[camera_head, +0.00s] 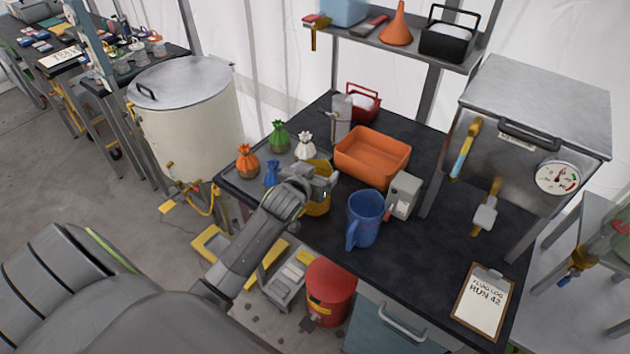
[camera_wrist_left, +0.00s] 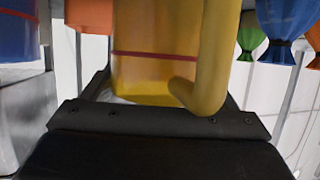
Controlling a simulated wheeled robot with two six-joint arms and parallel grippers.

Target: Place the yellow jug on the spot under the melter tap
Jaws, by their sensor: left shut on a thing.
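The yellow jug (camera_head: 318,206) is at the near left edge of the dark table, partly hidden by my left gripper (camera_head: 318,184). The left gripper is shut on it; in the left wrist view the jug (camera_wrist_left: 150,70), with a red band and a thick handle, fills the space between the fingers. Whether its base touches the table is hidden. A steel box with a dial, apparently the melter (camera_head: 535,110), stands at the table's right, with a tap (camera_head: 485,215) on its front. The spot under it is not clearly visible. My right gripper is not in view.
A blue jug (camera_head: 364,222) and a grey switch box (camera_head: 403,195) stand between the yellow jug and the tap. An orange bin (camera_head: 372,155) is behind. Tied pouches (camera_head: 279,138) sit at left. A clipboard (camera_head: 483,300) lies at front right; the table between it and the blue jug is clear.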

